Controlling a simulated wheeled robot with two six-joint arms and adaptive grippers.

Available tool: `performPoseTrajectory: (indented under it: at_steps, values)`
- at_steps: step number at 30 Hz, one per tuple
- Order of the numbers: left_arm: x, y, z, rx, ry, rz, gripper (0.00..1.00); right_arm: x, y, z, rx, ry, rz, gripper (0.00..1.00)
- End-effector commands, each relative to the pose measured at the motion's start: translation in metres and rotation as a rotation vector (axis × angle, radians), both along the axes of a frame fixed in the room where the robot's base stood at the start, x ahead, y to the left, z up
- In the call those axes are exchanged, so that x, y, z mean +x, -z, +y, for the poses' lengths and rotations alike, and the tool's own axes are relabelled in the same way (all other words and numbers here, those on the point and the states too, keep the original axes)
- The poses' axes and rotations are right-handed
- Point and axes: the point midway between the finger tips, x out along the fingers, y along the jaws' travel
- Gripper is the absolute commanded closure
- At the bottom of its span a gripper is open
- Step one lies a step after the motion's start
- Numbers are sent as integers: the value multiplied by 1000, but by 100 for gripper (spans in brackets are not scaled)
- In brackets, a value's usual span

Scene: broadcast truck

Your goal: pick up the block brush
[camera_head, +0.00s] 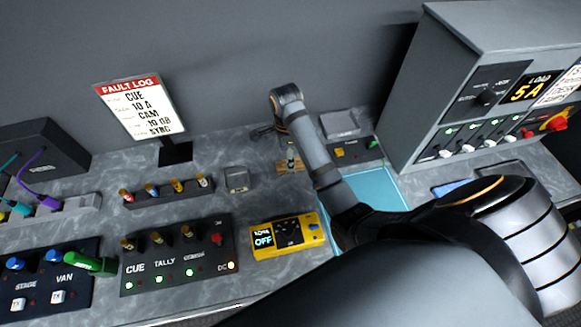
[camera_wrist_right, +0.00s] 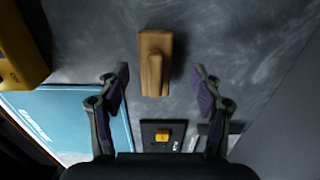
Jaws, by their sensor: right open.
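The block brush appears as a light brown wooden block (camera_wrist_right: 154,62) with a raised narrower part, on the grey marbled worktop. In the right wrist view it lies upright in the picture, between and slightly beyond the two fingertips. My right gripper (camera_wrist_right: 159,72) is open and empty, with a finger on each side and clear gaps to the wood. In the head view a small tan part of the brush (camera_head: 290,167) shows below my right gripper (camera_head: 277,143); the rest is hidden by it. The brush's bristles are not visible. My left gripper is not in view.
A yellow meter (camera_head: 287,237) and a light blue mat (camera_head: 385,186) lie near the brush. A small black panel (camera_head: 352,150) with a yellow button sits behind the mat. A grey cabinet (camera_head: 430,75) rises at right. A grey wall stands behind.

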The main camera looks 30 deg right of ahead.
Motion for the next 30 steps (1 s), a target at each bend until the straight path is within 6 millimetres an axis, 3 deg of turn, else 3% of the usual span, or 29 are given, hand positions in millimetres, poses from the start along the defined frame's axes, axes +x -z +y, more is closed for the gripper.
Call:
performPoseTrajectory:
  at_steps: [3,7,11,15,28,30]
  values:
    - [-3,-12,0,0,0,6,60,-5,18,-1,0,0,8,34]
    - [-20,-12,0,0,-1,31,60,-5,38,-1,0,-1,5,34]
    - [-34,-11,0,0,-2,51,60,-5,45,-1,0,-1,2,34]
    - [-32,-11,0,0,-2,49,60,-4,45,-1,1,-1,2,34]
    - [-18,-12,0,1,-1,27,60,-4,45,-1,1,-1,2,91]
    - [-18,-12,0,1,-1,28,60,-4,45,-1,1,-1,2,95]
